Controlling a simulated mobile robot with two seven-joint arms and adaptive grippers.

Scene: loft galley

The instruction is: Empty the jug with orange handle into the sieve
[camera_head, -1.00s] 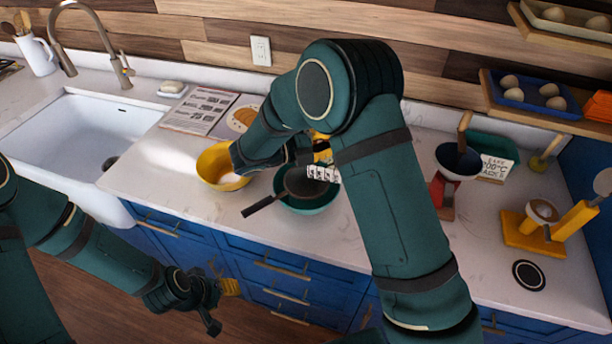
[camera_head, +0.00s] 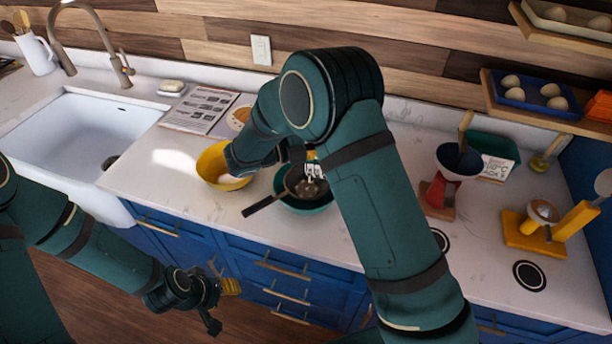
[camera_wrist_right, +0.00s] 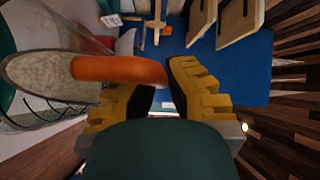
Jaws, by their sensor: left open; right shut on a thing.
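My right gripper (camera_wrist_right: 155,92) is shut on the orange handle (camera_wrist_right: 118,69) of the jug (camera_wrist_right: 45,85). In the right wrist view the jug lies at the left, its mouth showing a grey, grainy surface. In the head view my right arm mostly hides the jug and the gripper. The dark sieve (camera_head: 264,205), with its long handle, rests over a green bowl (camera_head: 308,207). A grey-brown patch shows over the sieve; I cannot tell whether it is poured contents or the jug's. My left gripper (camera_head: 217,300) is open and empty, low in front of the cabinets.
A yellow bowl (camera_head: 212,168) stands left of the sieve, close to my right arm. The sink (camera_head: 75,140) is at the left. A red stand with a dark funnel (camera_head: 459,162) and a yellow stand (camera_head: 530,232) are at the right. The counter's front right is partly clear.

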